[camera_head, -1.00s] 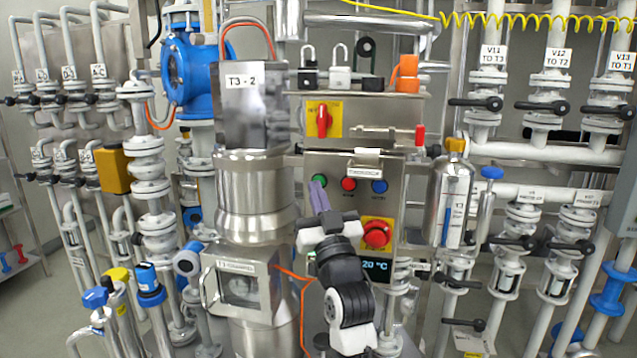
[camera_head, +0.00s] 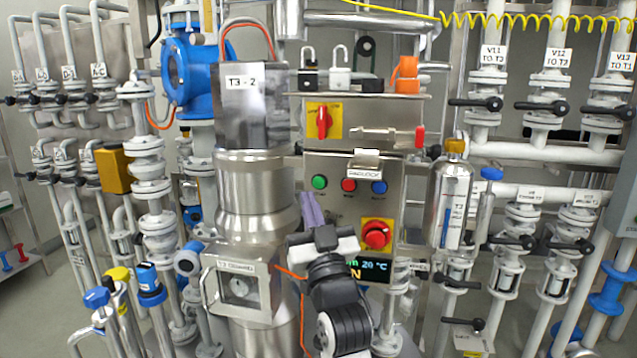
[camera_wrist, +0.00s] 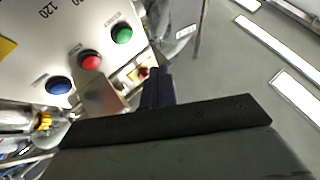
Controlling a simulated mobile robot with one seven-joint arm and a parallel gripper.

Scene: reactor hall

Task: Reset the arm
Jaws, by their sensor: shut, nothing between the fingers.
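My gripper (camera_head: 311,208) is shut and empty, with its purple-grey fingers pointing up in front of the control panel (camera_head: 335,215) in the head view. It stands below the green button (camera_head: 319,182) and left of the red emergency stop (camera_head: 376,234). The dark fingers also show in the wrist view (camera_wrist: 157,85). There the green button (camera_wrist: 122,34), red button (camera_wrist: 90,60) and blue button (camera_wrist: 59,85) line up on the panel, apart from the fingers. My arm covers the lower part of the panel.
A steel vessel (camera_head: 250,195) labelled T3 stands close on the left. A steel bottle (camera_head: 449,205) hangs to the right of the panel. Valve pipes (camera_head: 545,130) fill the right side, and blue and yellow valves (camera_head: 148,280) stand at the lower left.

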